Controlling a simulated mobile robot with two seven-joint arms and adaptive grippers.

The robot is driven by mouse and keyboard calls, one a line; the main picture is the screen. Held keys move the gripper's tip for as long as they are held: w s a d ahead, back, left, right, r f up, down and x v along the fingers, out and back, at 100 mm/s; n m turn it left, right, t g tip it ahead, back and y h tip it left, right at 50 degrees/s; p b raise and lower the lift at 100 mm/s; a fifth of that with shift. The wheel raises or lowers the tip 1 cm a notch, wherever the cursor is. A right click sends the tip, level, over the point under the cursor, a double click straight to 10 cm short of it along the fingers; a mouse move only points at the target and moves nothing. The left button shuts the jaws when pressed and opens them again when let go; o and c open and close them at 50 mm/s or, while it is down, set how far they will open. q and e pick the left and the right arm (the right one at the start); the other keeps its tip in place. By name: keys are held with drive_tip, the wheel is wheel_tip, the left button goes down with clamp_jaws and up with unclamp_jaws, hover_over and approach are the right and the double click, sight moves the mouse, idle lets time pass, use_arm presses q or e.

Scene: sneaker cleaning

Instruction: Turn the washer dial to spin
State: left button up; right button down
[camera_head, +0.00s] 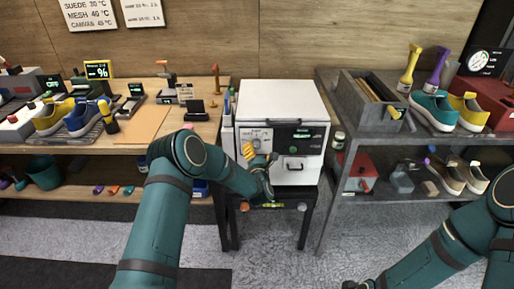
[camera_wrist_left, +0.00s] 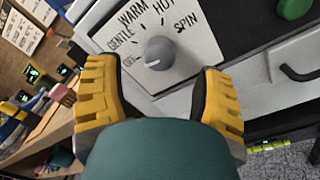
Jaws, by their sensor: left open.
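The washer (camera_head: 283,100) is a white box on a dark stand in the middle of the head view. Its grey round dial (camera_wrist_left: 160,52) shows in the left wrist view, on a white panel lettered GENTLE, WARM, HOT and SPIN around it. The SPIN label (camera_wrist_left: 186,23) is to the dial's upper right. A light mark on the dial appears to point lower left, away from SPIN. My left gripper (camera_wrist_left: 155,80) is open, its yellow fingers on either side below the dial, apart from it. In the head view my left arm hides part of the washer front.
A wooden bench (camera_head: 190,128) with shoes and tools stands left of the washer. A grey shelf (camera_head: 375,139) with sneakers and a box stands to the right. A dark handle (camera_wrist_left: 299,73) and a green button (camera_wrist_left: 294,8) are on the washer front. My right arm reaches out of frame at the bottom.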

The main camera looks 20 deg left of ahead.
sight(257, 146)
use_arm(q)
drive_tip(key=shift+x, duration=2.2)
clamp_jaws()
